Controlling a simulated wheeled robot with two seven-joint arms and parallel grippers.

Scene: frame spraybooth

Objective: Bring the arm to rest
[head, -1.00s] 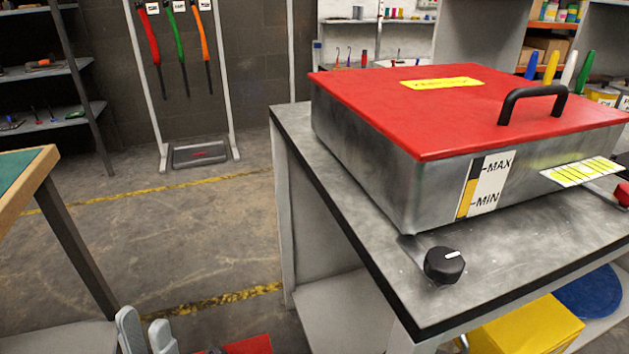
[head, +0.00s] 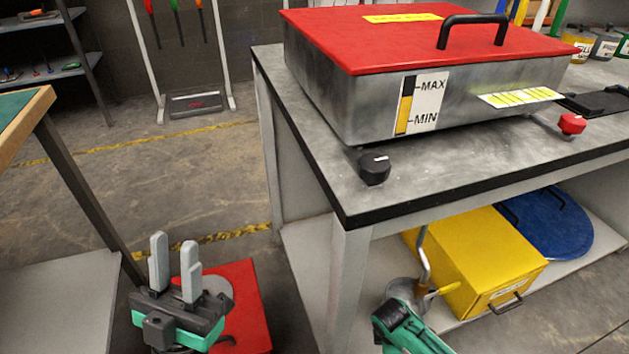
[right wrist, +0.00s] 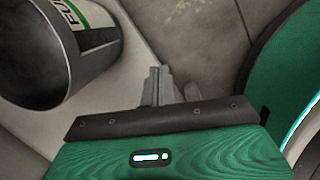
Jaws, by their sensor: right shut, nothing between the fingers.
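My left gripper (head: 174,258) is low at the left in the head view, its two grey fingers pointing up and apart, with nothing between them. It is in front of the grey-topped bench and over the floor side. Part of my green right arm (head: 410,335) shows at the bottom centre of the head view, in front of the bench's lower shelf. My right gripper (right wrist: 154,80) shows in the right wrist view, its fingers together and empty. A dark cylinder with a label (right wrist: 60,50) is left of its fingers there, apart from them.
The bench (head: 440,175) carries a metal tank with a red lid (head: 370,40), a black knob (head: 374,168) and a red knob (head: 571,124). A yellow box (head: 485,260) and blue disc (head: 550,225) are below. A red flat-topped thing (head: 245,310) is beside my left gripper. Open floor lies left.

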